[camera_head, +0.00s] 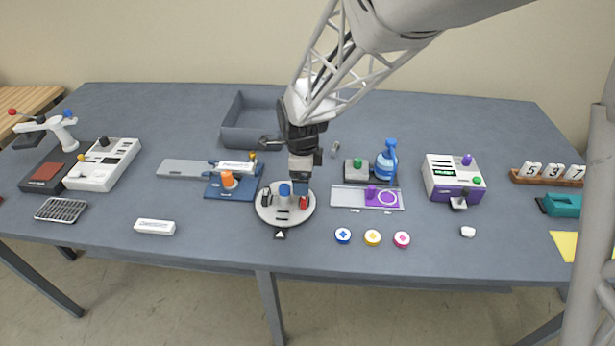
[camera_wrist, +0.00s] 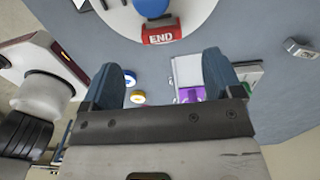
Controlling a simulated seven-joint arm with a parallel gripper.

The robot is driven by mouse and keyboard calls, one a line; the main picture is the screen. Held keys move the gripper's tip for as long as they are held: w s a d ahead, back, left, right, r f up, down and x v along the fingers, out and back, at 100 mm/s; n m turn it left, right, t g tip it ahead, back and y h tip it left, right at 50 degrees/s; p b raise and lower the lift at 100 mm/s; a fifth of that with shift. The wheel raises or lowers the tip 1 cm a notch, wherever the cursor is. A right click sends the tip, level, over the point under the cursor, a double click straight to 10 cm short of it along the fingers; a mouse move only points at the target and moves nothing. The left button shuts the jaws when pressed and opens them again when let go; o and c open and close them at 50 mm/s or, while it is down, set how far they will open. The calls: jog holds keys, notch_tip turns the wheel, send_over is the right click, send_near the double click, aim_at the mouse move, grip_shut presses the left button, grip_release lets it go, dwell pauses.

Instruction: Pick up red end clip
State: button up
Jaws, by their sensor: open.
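The red end clip (camera_head: 304,203) sits at the right side of a round white plate (camera_head: 270,217). In the wrist view the clip (camera_wrist: 162,32) shows white letters "END" and lies near the plate's edge. My gripper (camera_head: 300,187) is above the plate, close over the clip. In the wrist view my gripper (camera_wrist: 166,78) has its two blue fingers wide apart with nothing between them; the clip appears beyond the fingertips, roughly centred between them. I cannot tell the exact height gap.
A blue knob (camera_head: 285,189) and a dark clip (camera_head: 266,196) stand on the same plate, left of the red clip. A blue board with an orange knob (camera_head: 229,181) is to the left. A purple slider panel (camera_head: 345,198) is to the right. Coloured discs (camera_head: 372,237) lie in front.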

aim_at(304, 199)
jog(key=shift+f, duration=1.25)
jog(key=shift+f, duration=0.1)
jog(key=shift+d+f, duration=0.15)
jog(key=shift+f, duration=2.35)
jog(key=shift+c, duration=0.4)
jog(key=c, duration=0.9)
jog(key=shift+r, duration=0.1)
